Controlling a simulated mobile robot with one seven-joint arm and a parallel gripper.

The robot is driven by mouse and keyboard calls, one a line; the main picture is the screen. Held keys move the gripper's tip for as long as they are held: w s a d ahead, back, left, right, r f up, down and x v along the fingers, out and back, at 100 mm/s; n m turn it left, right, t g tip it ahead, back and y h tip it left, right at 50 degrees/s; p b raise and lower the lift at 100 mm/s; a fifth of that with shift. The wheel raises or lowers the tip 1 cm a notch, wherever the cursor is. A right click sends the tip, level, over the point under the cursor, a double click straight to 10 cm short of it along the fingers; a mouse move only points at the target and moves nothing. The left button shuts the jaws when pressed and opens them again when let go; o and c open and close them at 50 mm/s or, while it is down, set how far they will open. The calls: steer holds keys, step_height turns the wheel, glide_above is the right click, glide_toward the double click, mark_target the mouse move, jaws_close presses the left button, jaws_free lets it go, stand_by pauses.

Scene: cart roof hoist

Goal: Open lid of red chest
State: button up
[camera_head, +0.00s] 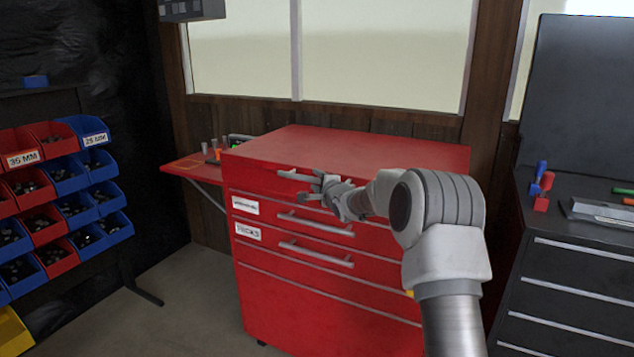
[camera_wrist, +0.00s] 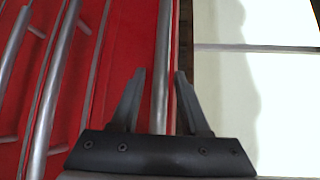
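The red chest (camera_head: 285,245) stands in the middle of the head view, and its flat lid (camera_head: 370,147) is down. A silver handle (camera_head: 293,174) runs along the upper front edge. My gripper (camera_head: 316,186) is at the chest's front, by the right part of this handle. In the wrist view my gripper (camera_wrist: 159,72) is open, with a silver bar (camera_wrist: 161,60) running lengthwise between its fingers. Neither finger is visibly closed on the bar. My gripper and arm hide the handle's right end and part of the front.
Lower drawers with silver handles (camera_head: 316,254) are shut. A red side shelf (camera_head: 187,166) with small items juts out at left. Red and blue bins (camera_head: 72,209) stand further left. A dark cabinet (camera_head: 575,265) stands at right. Floor is clear at front left.

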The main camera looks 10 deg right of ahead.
jaws_close()
stand_by(1.2)
